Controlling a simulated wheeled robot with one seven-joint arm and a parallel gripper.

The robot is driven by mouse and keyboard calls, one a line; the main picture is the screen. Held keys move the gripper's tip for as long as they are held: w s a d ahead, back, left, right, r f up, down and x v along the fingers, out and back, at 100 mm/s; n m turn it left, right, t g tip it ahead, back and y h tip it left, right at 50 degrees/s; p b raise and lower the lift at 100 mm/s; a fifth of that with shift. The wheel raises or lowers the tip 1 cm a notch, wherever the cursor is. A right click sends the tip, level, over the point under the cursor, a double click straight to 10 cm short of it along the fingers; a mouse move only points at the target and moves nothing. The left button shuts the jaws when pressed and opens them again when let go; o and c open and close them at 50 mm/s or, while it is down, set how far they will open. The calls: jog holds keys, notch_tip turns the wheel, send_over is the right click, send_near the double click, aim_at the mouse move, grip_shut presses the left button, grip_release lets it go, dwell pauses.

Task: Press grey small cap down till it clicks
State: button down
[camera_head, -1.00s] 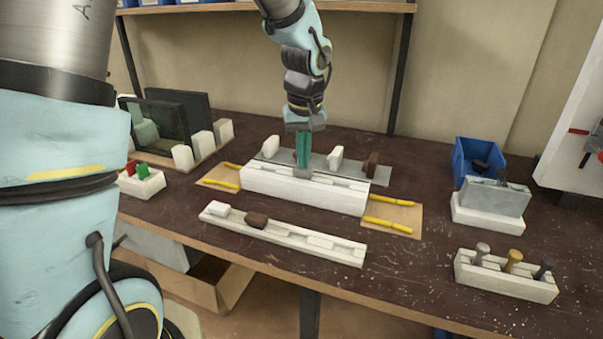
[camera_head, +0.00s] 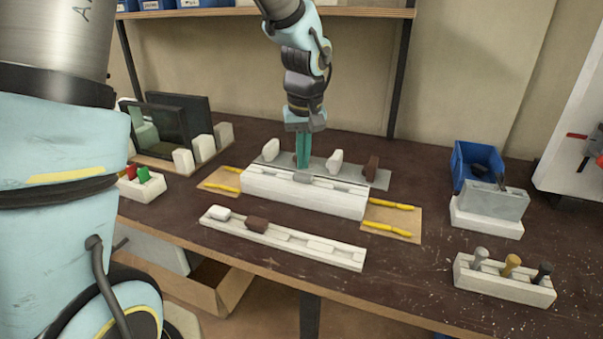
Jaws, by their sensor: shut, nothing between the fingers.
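A long white profile block (camera_head: 330,200) lies across the middle of the bench. A small grey cap (camera_head: 303,178) sits in the channel along its top, near the middle. Whether it is fully seated cannot be told at this size. My gripper (camera_head: 303,166) points straight down with its teal fingers closed and empty. The fingertips are just above or behind the grey cap, with no clear contact. A grey plate (camera_head: 345,169) behind the block carries white upright pieces (camera_head: 335,161) and a brown one (camera_head: 371,167).
In front lies a white strip (camera_head: 335,258) with a white and a brown cap (camera_head: 256,224). Yellow rods (camera_head: 388,204) lie on tan pads at both block ends. A peg holder (camera_head: 500,283) and a blue bin (camera_head: 470,150) stand right. Dark panels (camera_head: 165,130) stand left.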

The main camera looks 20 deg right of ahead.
aim_at(303, 175)
notch_tip(303, 175, up, 6)
jog(key=p, duration=0.3)
jog(key=shift+f+p, duration=0.2)
jog(key=shift+p, duration=0.15)
